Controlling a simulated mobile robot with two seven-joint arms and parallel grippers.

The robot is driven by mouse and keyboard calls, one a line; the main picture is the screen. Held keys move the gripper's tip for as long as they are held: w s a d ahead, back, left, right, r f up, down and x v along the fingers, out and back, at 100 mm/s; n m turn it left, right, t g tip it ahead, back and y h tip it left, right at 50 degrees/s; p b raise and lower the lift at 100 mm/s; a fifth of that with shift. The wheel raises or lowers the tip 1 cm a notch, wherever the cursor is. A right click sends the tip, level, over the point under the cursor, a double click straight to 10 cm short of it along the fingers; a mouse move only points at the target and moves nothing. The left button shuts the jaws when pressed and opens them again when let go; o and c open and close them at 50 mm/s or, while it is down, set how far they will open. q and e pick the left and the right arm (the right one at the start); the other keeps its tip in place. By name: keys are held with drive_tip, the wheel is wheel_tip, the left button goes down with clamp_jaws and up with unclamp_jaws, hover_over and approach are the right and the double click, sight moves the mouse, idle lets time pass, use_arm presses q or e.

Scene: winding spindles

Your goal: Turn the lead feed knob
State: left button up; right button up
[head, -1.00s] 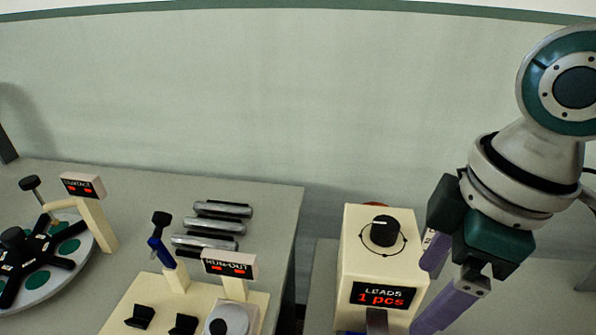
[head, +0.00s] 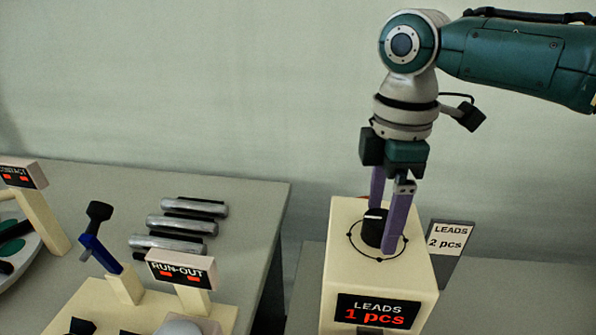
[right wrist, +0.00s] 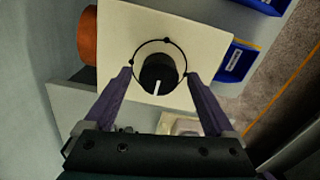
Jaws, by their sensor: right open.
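The lead feed knob (head: 375,227) is a black dial with a white pointer line on top of a cream box whose display (head: 377,312) reads "LEADS 1 pcs". A thin ring with small dots surrounds the knob. My right gripper (head: 385,240) points down over the box with its purple fingers on either side of the knob. In the right wrist view the knob (right wrist: 158,74) lies between the two open fingertips, slightly beyond them, and no grip on it shows. My left gripper is not in view.
A card (head: 449,240) reading "LEADS 2 pcs" stands beside the box. A table on the left holds metal cylinders (head: 181,225) and a RUN-OUT display (head: 181,269). Blue bins (right wrist: 237,62) and an orange round part (right wrist: 88,35) flank the box.

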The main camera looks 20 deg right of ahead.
drive_tip(key=shift+f, duration=0.7)
drive_tip(key=shift+r, duration=0.1)
drive_tip(key=c, duration=1.4)
